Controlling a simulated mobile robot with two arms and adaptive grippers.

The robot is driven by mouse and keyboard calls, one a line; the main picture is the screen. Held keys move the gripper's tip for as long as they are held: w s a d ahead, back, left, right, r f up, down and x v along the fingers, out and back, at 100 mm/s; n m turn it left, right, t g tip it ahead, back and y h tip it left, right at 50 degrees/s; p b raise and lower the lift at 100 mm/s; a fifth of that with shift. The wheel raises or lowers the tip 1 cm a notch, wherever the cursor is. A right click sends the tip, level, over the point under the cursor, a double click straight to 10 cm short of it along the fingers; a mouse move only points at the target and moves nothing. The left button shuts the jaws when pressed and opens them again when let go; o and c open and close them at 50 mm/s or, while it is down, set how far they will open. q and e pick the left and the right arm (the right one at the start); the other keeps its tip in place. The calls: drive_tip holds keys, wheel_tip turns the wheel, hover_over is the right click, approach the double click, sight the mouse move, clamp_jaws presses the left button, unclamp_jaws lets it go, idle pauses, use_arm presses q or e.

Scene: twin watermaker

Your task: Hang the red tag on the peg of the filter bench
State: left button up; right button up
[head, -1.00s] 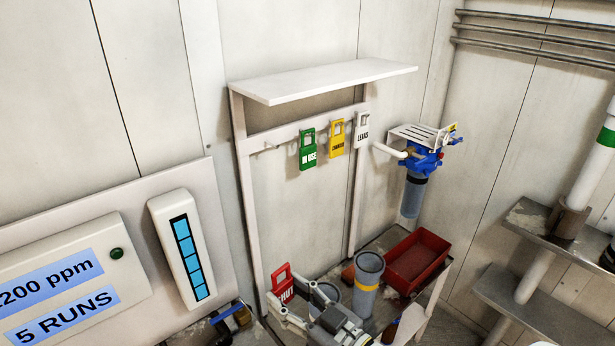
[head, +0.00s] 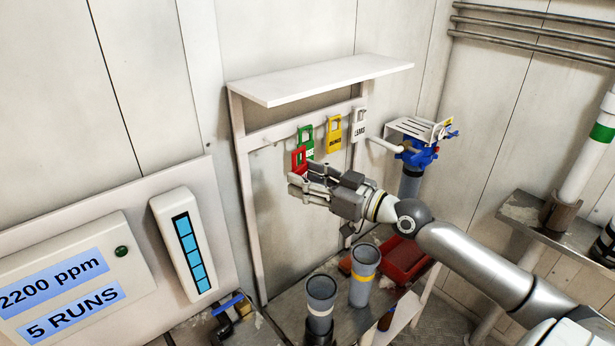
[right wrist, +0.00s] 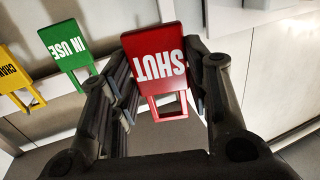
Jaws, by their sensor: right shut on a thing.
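The red tag (head: 299,158) is held by my right gripper (head: 297,182), in front of the bench's tag rail and at the lower left of the green tag. In the right wrist view the red tag (right wrist: 160,62) sits between the two fingers, its SHUT lettering upside down. The gripper is shut on it. The filter bench (head: 242,180) has a rail with pegs; a bare peg (head: 266,144) shows faintly left of the green tag. The red tag appears apart from the rail, though the depth gap is hard to judge. My left gripper is out of view.
Green (head: 307,138), yellow (head: 334,134) and white (head: 359,124) tags hang along the rail. A shelf (head: 320,80) overhangs it. A blue-headed filter (head: 418,155) is at right. Two grey cups (head: 364,275) and a red bin (head: 405,262) stand on the bench below.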

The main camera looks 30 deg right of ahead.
drive_tip(key=shift+w+a, duration=0.1)
drive_tip(key=shift+w, duration=1.15)
drive_tip(key=w+a+f+b, duration=0.1)
drive_tip(key=w+b, duration=0.1)
drive_tip(key=w, duration=0.5)
drive_tip(key=shift+w+f, duration=0.15)
drive_tip(key=shift+f, duration=0.15)
idle(0.4)
drive_tip(key=o, duration=0.9)
